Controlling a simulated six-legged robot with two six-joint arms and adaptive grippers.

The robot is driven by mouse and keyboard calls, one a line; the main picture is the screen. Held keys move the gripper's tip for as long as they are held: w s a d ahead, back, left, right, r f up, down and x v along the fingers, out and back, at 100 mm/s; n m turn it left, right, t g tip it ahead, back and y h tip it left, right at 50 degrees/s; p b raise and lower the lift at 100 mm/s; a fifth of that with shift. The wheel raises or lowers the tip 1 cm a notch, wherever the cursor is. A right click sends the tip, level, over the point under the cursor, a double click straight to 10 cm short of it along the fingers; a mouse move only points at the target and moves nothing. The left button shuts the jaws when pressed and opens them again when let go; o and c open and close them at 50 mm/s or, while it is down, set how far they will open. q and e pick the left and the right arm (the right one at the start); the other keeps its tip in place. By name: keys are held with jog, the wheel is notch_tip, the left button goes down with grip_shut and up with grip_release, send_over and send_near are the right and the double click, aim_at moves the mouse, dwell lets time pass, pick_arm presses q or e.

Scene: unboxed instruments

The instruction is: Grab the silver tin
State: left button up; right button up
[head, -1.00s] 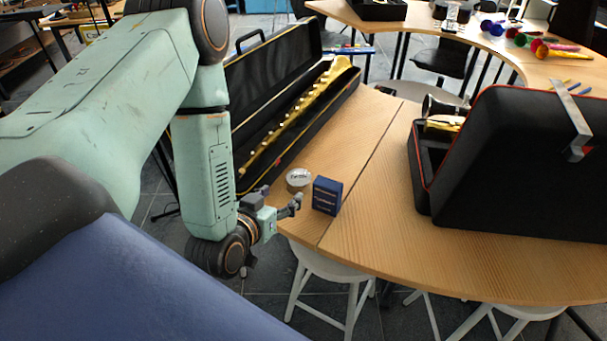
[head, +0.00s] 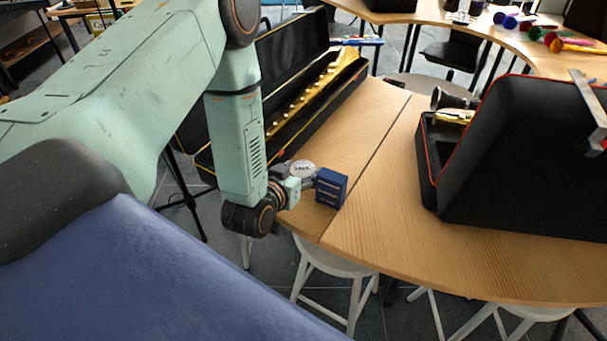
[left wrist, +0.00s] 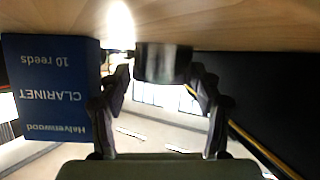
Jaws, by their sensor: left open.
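The silver tin (head: 303,166) is a small round tin lying flat on the wooden table, with a pale labelled lid. My left gripper (head: 305,181) is low over the table edge at the tin's near side, and partly hides it. In the left wrist view, which is upside down, the tin (left wrist: 163,64) shows its dark shiny side between the two fingers (left wrist: 161,84). The fingers are open, one on each side of the tin. I cannot tell whether either touches it. My right gripper is not in view.
A blue clarinet reed box (head: 331,187) stands close to the right of the tin; it also shows in the left wrist view (left wrist: 52,88). An open black case (head: 330,95) with a golden instrument lies behind. Another black case (head: 520,155) stands at right. The table (head: 400,200) between is clear.

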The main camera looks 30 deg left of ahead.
pick_arm(q)
jog(key=shift+w+a+f, duration=0.15)
jog(key=shift+a+f, duration=0.05)
jog(key=shift+a, duration=0.1)
jog(key=shift+d+r, duration=0.1)
jog(key=shift+d, duration=0.1)
jog(key=c, duration=0.6)
jog(key=shift+a, duration=0.15)
jog(key=shift+c, duration=1)
